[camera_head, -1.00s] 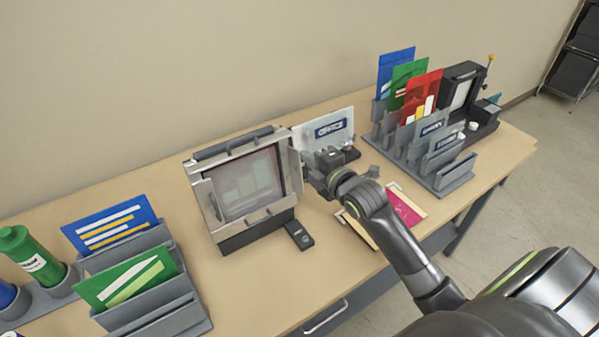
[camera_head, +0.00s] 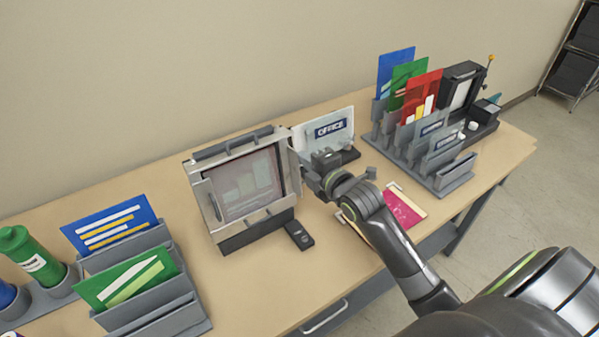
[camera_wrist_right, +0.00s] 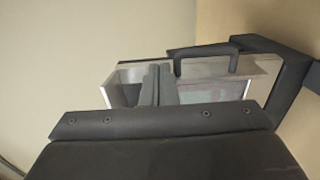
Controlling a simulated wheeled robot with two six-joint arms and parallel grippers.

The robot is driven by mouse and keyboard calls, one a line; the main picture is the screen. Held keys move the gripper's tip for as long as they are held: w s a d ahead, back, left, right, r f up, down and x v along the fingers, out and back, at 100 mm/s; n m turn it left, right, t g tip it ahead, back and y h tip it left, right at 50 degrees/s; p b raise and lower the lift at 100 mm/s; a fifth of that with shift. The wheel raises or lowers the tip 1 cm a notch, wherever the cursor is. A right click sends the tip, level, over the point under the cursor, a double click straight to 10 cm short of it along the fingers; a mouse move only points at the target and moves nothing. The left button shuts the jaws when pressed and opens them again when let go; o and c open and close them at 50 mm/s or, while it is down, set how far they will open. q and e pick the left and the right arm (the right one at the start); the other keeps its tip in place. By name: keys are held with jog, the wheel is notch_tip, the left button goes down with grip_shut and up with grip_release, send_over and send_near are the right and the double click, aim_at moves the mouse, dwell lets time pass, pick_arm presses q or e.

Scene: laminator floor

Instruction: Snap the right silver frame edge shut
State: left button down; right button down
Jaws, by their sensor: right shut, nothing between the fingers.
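The silver frame (camera_head: 203,200) stands tilted back on a dark base on the table, with a greyish sheet (camera_head: 247,183) inside it. Its right silver edge (camera_head: 294,170) stands out from the frame's right side as a narrow upright strip. My right gripper (camera_head: 305,172) is right beside this edge, on its outer side. In the right wrist view its fingers (camera_wrist_right: 158,84) are together and empty, in front of the frame with its dark handle (camera_wrist_right: 207,50). A pale silver strip (camera_wrist_right: 121,88) shows left of the fingers. I cannot tell whether they touch the edge. My left gripper is not in view.
A small black block (camera_head: 299,235) lies before the frame. An OFFICE sign (camera_head: 326,130) stands behind my right gripper. A pink card (camera_head: 403,208) lies beneath my right arm. Grey racks of coloured folders stand at left (camera_head: 150,290) and back right (camera_head: 455,178).

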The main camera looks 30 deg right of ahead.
jog(key=s+a+r+p, duration=0.1)
jog(key=s+a+p, duration=0.1)
jog(key=s, duration=0.5)
jog(key=shift+s+a+r, duration=0.2)
jog(key=shift+s+a, duration=0.15)
jog(key=shift+a, duration=0.05)
dwell(1.0)
dwell(0.7)
